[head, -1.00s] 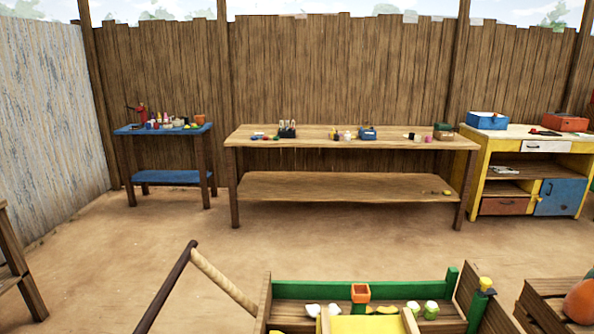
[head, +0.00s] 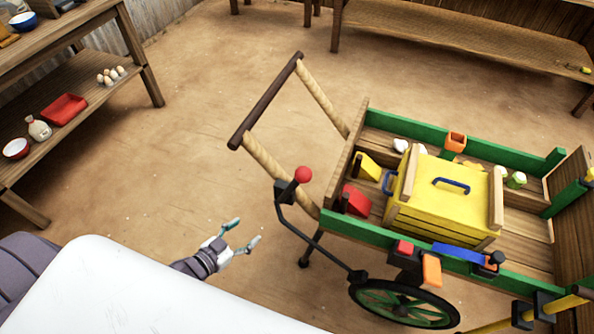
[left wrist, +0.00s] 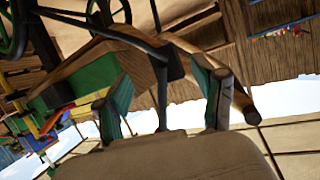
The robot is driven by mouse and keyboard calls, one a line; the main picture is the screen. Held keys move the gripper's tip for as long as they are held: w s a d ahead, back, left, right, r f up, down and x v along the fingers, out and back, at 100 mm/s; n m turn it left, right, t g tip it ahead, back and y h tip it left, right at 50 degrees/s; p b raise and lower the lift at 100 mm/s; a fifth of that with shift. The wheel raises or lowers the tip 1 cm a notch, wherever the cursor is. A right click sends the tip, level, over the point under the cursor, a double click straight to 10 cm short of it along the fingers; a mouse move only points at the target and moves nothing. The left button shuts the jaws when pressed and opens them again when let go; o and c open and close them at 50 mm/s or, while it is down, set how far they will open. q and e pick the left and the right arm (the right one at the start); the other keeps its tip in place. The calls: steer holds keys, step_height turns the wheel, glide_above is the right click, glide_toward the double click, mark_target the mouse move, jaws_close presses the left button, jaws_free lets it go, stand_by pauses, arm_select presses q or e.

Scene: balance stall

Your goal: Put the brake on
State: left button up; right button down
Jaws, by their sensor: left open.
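The brake lever is a bent dark rod with a red knob (head: 303,174) on top. It stands at the near side of the cart (head: 360,232), by the handle, and its rod (head: 312,240) runs down to the green-spoked wheel (head: 403,310). My left gripper (head: 243,232) is open and empty, left of the lever and below the knob in the picture, apart from both. In the left wrist view, the open fingers (left wrist: 166,88) point toward the cart, with a dark post behind them. My right gripper is not in view.
A yellow lidded crate (head: 425,199) sits in the cart. The cart's push handle (head: 265,100) rises at its left end. A shelf (head: 90,115) with a red tray (head: 63,109) and bowls stands at the left. The sandy floor between shelf and cart is clear.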

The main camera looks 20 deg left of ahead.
mark_target(296, 180)
arm_select(q)
steer(key=w+d+r+m+t+h, duration=0.1)
steer(key=d+r+h, duration=0.2)
steer(key=r, duration=0.5)
steer(key=d+r+m+t+h, duration=0.1)
steer(key=d+r+h, duration=0.1)
steer(key=r, duration=0.6)
steer(key=x, duration=1.4)
steer(key=shift+f+p, duration=0.15)
steer(key=shift+p, duration=0.25)
jaws_close()
